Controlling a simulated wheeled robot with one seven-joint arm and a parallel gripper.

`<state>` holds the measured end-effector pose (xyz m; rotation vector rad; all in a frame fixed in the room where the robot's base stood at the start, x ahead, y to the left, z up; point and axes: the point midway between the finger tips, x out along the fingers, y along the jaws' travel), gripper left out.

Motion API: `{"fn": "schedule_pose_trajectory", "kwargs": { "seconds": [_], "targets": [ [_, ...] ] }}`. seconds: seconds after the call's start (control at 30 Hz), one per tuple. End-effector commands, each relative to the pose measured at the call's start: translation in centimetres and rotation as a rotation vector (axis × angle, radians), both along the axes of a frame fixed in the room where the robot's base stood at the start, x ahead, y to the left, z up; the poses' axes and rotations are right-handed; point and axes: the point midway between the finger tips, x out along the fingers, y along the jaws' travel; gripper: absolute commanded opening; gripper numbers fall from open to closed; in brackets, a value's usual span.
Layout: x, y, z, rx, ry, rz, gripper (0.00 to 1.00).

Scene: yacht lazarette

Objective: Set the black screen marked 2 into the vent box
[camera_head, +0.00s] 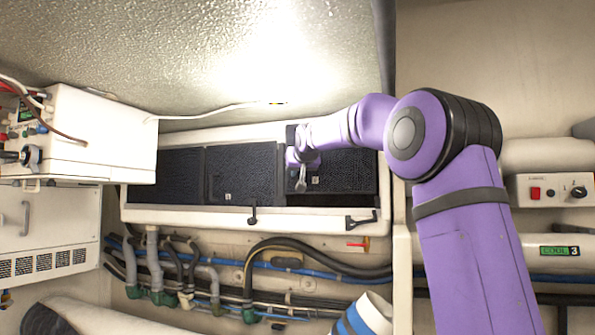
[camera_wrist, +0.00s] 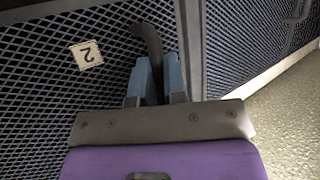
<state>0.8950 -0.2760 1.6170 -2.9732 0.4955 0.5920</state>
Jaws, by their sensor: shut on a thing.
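The black mesh screen marked 2 (camera_head: 347,174) is at the right-hand bay of the white vent box (camera_head: 180,217), roughly upright. In the wrist view the screen (camera_wrist: 40,120) fills the left side, its white "2" label upside down. My gripper (camera_head: 302,182) is at the screen's left part. In the wrist view its blue fingers (camera_wrist: 157,80) are shut on the screen's dark curved handle. A grey strip lies between this screen and its neighbour. I cannot tell whether the screen sits flush. My arm hides part of the box's upper right.
Two other black screens, the middle one (camera_head: 240,174) and the left one (camera_head: 166,178), fill the other bays. Black latches hang at the lower rim, one in the middle (camera_head: 253,216) and one at right (camera_head: 362,221). Hoses (camera_head: 290,262) run below. A white unit (camera_head: 90,135) stands left.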

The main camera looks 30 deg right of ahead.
Motion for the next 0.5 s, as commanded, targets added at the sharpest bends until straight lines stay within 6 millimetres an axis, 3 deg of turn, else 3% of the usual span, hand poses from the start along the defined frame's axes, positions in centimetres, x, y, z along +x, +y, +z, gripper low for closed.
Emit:
{"fn": "schedule_pose_trajectory", "kwargs": {
  "seconds": [0.5],
  "targets": [
    [-0.02,0.03,-0.79,-0.001,-0.001,0.000,0.00]
  ]
}}
